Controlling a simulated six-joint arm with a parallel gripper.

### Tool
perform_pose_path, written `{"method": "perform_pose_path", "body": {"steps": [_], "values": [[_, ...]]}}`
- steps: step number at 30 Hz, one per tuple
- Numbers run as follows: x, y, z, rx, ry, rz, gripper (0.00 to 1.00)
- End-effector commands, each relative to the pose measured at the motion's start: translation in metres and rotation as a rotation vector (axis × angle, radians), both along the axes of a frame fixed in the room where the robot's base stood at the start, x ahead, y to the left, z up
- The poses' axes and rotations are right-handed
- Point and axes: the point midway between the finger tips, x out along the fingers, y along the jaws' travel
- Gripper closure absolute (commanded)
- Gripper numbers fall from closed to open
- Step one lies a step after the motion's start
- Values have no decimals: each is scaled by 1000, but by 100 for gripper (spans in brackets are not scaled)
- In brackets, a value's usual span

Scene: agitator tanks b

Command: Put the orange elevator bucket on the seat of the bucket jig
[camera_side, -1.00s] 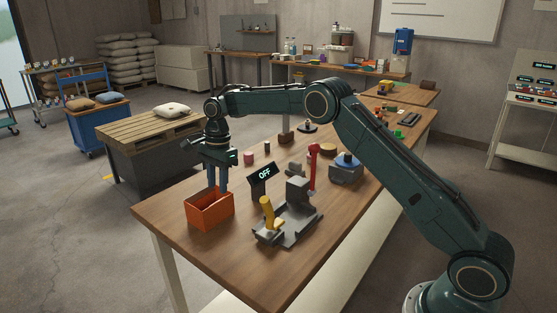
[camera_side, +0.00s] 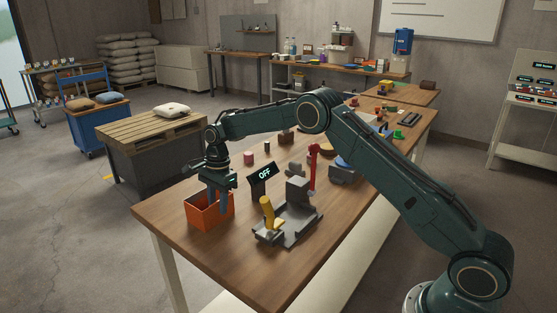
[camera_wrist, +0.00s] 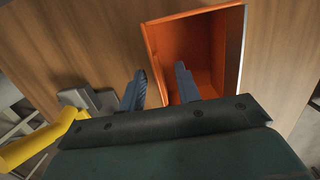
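The orange elevator bucket (camera_side: 208,217) stands open-topped near the left front of the table. It also shows in the wrist view (camera_wrist: 190,45). My gripper (camera_side: 218,205) points down at the bucket's right side. In the wrist view my gripper (camera_wrist: 161,86) is open, with one finger inside the bucket and the other just outside its wall. I cannot see either finger touching the wall. The grey bucket jig (camera_side: 295,228), with a yellow handle (camera_side: 267,212) and an upright grey block, stands right of the bucket. I see no bucket on it.
A black OFF sign (camera_side: 262,182) stands behind the jig, close to the bucket. A red upright lever (camera_side: 313,168) rises at the jig's back. Several small parts lie farther back on the wooden table (camera_side: 175,218). The table's front left corner is bare.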

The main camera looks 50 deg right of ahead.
Motion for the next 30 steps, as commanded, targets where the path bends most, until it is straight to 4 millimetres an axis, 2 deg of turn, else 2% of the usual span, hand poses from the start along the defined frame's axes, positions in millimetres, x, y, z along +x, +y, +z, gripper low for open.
{"method": "perform_pose_path", "body": {"steps": [5,19,20,24,30], "values": [[0,1,-8,0,0,1,67],[0,1,-8,0,-1,1,67],[0,1,-8,0,-1,0,71],[0,1,-8,0,-1,0,99],[0,1,-7,0,-2,1,100]]}}
